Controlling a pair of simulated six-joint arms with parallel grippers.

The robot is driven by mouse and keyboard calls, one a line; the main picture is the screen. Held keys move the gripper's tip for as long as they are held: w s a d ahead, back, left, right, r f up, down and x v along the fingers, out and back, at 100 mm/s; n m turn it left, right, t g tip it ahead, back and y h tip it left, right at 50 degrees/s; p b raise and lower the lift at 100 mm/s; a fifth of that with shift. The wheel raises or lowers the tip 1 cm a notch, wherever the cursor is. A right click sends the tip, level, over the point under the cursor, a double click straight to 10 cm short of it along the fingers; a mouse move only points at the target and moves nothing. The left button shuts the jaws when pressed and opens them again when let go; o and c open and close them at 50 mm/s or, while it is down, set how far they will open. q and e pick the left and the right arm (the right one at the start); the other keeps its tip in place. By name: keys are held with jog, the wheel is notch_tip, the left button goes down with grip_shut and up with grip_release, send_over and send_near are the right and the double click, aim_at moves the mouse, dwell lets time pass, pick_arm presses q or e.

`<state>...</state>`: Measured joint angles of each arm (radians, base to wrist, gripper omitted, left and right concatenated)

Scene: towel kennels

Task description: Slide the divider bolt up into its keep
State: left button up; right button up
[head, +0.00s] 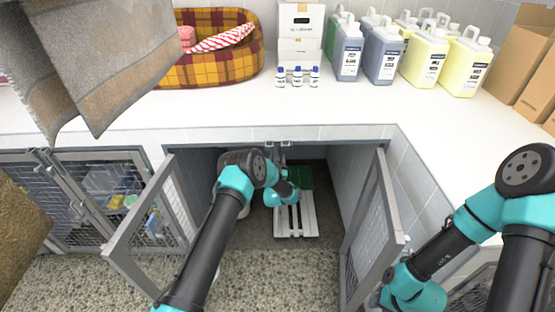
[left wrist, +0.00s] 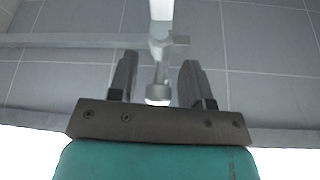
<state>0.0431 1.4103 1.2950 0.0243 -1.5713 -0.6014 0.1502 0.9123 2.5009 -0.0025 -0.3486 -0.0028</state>
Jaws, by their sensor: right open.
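The divider bolt shows in the left wrist view as a pale upright rod with a side lug (left wrist: 178,40) and a round knob (left wrist: 158,92) at its lower end. My left gripper (left wrist: 157,80) is open, with one dark finger on each side of the knob and a gap on both sides. In the head view my left arm reaches into the open kennel, and its wrist hides the fingertips. Metal fittings (head: 278,147) show under the counter edge above that wrist; I cannot tell which is the keep. My right gripper is not in view; only its arm shows at the right.
Open mesh doors stand at the left (head: 150,225) and right (head: 370,225) of the kennel mouth. A white slatted rack (head: 308,215) and a green mat (head: 301,178) lie inside. Grey towels (head: 105,60) hang at upper left. Jugs (head: 425,58) and a plaid bed (head: 205,72) stand on the counter.

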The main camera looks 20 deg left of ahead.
aim_at(277, 148)
pick_arm(q)
grip_shut()
dwell(0.3)
jog(key=shift+r, duration=1.8)
jog(key=shift+o, duration=0.5)
grip_release()
